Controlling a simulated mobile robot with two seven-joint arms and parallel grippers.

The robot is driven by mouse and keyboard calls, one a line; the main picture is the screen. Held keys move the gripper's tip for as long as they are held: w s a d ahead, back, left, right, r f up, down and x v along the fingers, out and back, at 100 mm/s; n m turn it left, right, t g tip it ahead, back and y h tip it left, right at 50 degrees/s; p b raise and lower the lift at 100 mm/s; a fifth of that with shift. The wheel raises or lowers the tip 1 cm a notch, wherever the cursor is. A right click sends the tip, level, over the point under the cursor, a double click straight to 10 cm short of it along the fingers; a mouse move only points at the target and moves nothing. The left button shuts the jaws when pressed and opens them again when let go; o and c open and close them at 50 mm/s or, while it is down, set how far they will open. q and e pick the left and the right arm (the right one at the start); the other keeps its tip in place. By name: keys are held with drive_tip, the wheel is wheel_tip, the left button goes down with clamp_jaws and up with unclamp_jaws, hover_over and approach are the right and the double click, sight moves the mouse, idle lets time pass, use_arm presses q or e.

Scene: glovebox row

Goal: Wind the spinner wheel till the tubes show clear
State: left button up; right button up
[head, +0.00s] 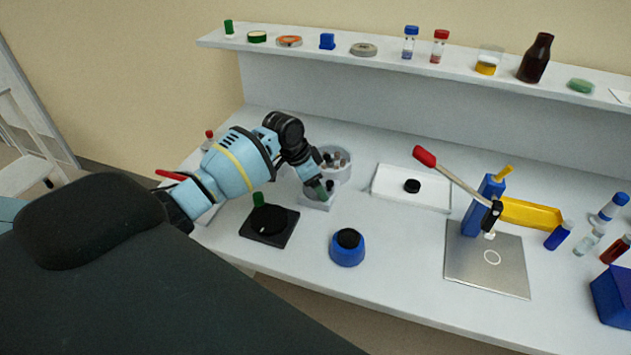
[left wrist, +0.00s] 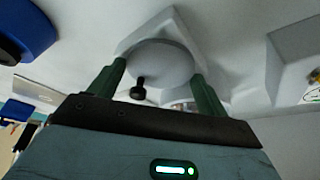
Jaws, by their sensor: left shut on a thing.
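The spinner wheel (left wrist: 165,62) is a pale grey disc with a small black knob (left wrist: 138,91) on its face, on a white block (head: 318,201). In the head view my gripper largely hides the wheel. Right behind is a round grey bowl (head: 344,173) with several small tubes (head: 335,158), too small to tell whether they look clear. My right gripper is not in view.
A black square base with a round top (head: 268,225) and a blue round device (head: 347,248) stand in front. A white tray with a black puck (head: 412,187) and a press with a red-handled lever (head: 424,156) are to the right. A stocked shelf (head: 300,49) runs behind.

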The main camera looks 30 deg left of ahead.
use_arm(q)
drive_tip(key=shift+r, duration=0.1)
idle(0.3)
drive_tip(key=o, duration=1)
drive_tip(key=shift+v, duration=3.9)
